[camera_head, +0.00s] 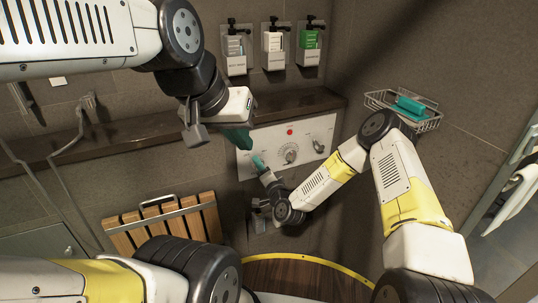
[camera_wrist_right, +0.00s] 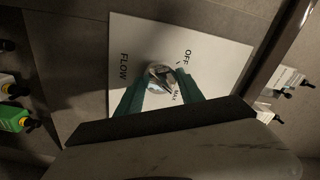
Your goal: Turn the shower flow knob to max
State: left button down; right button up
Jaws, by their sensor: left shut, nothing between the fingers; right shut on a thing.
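The white control panel (camera_head: 318,128) is on the tiled wall below the ledge. In the right wrist view the chrome flow knob (camera_wrist_right: 160,73) sits on the panel (camera_wrist_right: 210,45), with "FLOW", "OFF" and "MAX" printed around it. My right gripper (camera_wrist_right: 160,92) has its teal fingers on either side of this knob, shut on it. The knob's pointer direction is hard to make out. In the head view my right gripper (camera_head: 259,163) is at the panel's left part and hides the flow knob. My left gripper (camera_head: 238,139) is shut and empty, just above, in front of the panel's upper left.
A dial (camera_head: 290,153) is on the panel's middle, right of my right gripper. A dark ledge (camera_head: 300,102) runs above the panel, below several bottle dispensers (camera_head: 273,45). A wire basket (camera_head: 425,122) is at right. A slatted wooden seat (camera_head: 165,222) is at lower left.

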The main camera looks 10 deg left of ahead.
jog(key=shift+s+a+r+m, duration=0.1)
jog(key=shift+m, duration=1.1)
jog(key=shift+a+r, duration=0.1)
jog(key=o, duration=1.4)
jog(key=shift+m, duration=0.3)
jog(key=v, duration=0.8)
